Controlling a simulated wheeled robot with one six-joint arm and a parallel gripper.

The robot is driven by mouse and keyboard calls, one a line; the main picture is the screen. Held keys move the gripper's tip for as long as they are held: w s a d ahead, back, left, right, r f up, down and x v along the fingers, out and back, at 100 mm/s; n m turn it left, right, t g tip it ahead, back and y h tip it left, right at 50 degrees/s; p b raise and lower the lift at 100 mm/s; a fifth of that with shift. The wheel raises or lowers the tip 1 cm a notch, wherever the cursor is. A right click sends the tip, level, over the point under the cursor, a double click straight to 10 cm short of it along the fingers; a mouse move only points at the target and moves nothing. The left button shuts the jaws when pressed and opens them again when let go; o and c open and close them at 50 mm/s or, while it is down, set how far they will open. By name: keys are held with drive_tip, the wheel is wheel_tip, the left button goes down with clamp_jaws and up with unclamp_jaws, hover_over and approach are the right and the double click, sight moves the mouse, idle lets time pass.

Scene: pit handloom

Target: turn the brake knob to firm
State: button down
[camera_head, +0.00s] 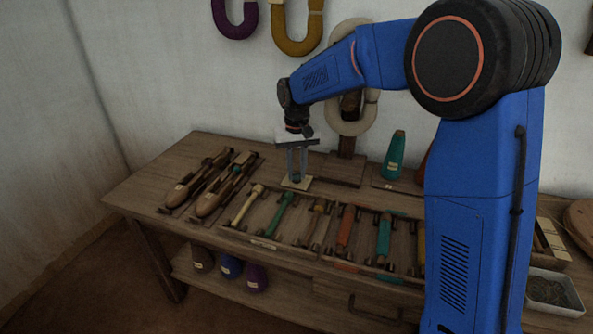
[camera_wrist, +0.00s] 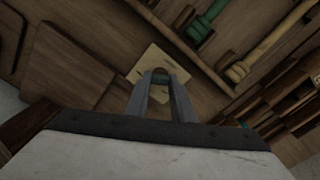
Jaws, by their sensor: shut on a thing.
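The brake knob (camera_head: 296,179) is a small dark piece on a pale square plate (camera_head: 287,185) on the wooden bench, near the back. My gripper (camera_head: 297,175) points straight down over the plate, its two grey fingers shut on the knob. In the wrist view my gripper (camera_wrist: 162,76) reaches over the pale plate (camera_wrist: 150,59), which has small dark marks that I cannot read. The fingers hide most of the knob there, so I cannot tell which way it is set.
Shuttles (camera_head: 223,189) lie on the bench to the left. A row of coloured bobbins in holders (camera_head: 280,213) runs along the front. A green cone (camera_head: 394,156) stands behind to the right. Yarn hanks (camera_head: 297,32) hang on the wall. A grey tray (camera_head: 553,292) is at the far right.

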sight(297, 174)
idle(0.4)
drive_tip(key=c, duration=1.5)
unclamp_jaws()
drive_tip(key=shift+r, duration=8.7)
